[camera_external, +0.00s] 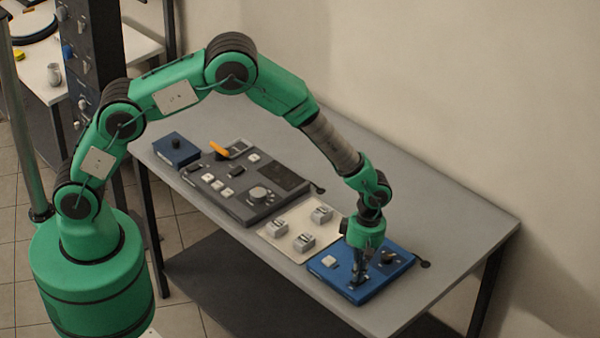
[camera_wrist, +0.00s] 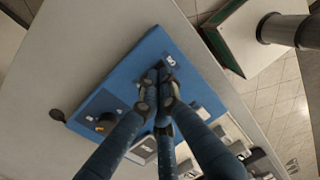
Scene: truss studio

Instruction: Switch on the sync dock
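A blue panel (camera_external: 336,279) lies at the right end of the grey table; I cannot read a name on it, so I cannot confirm it is the sync dock. It bears a white button (camera_external: 329,261) and a dark knob (camera_external: 389,256). My gripper (camera_external: 358,280) points down over its front part. In the wrist view the fingers (camera_wrist: 160,82) are drawn together just beside a small dark switch plate (camera_wrist: 168,60) on the blue panel (camera_wrist: 128,72). The fingertips partly hide the switch, and I cannot tell whether they touch it or its position.
The table's right end (camera_external: 450,240) is bare. A wall rises behind.

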